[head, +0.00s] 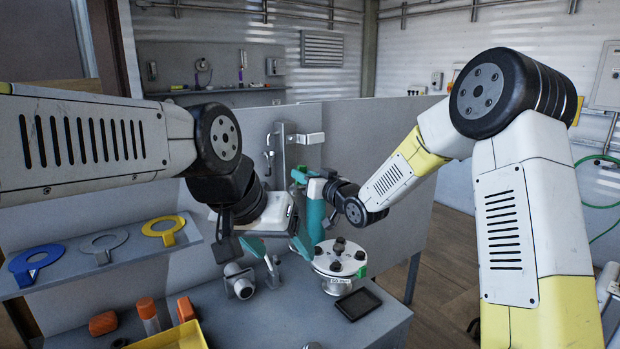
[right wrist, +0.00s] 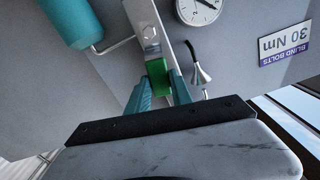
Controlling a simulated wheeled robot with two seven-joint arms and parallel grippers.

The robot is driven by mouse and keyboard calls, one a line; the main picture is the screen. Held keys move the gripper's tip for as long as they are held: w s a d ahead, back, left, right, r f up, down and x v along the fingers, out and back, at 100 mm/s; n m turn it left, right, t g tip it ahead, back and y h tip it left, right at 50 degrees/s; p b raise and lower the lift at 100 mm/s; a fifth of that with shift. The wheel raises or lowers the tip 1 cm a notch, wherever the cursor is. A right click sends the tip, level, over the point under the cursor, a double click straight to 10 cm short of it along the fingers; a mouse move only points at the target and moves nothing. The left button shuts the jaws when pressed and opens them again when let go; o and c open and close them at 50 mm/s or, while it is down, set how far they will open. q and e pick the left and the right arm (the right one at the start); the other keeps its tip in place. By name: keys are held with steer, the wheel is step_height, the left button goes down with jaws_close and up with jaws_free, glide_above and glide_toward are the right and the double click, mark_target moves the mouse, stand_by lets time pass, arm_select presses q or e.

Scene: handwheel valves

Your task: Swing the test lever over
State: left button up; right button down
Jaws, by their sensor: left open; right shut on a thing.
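The test lever shows in the right wrist view as a flat metal bar (right wrist: 146,24) with a green grip (right wrist: 158,76) at its end. My right gripper (right wrist: 161,84) is shut on this green grip, with a teal finger on each side. In the head view my right gripper (head: 304,176) is by the teal cylinder (head: 315,213), and it largely hides the lever. The cylinder also shows in the right wrist view (right wrist: 70,20). My left gripper (head: 277,246) is open and empty, above the bench, left of the white flange (head: 340,257).
The flange carries several black bolts. A black tray (head: 358,304) lies before it, and a grey pipe fitting (head: 239,281) stands to its left. A yellow bin (head: 172,337) is at the front left. A shelf holds blue, grey and yellow rings (head: 163,231). A gauge (right wrist: 199,9) is near the lever.

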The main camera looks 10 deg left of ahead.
steer(key=shift+s+a+n, duration=0.45)
steer(key=shift+n, duration=0.35)
steer(key=c, duration=1.1)
jaws_free()
steer(key=shift+w+d, duration=0.1)
steer(key=shift+c, duration=0.2)
steer(key=v, duration=0.6)
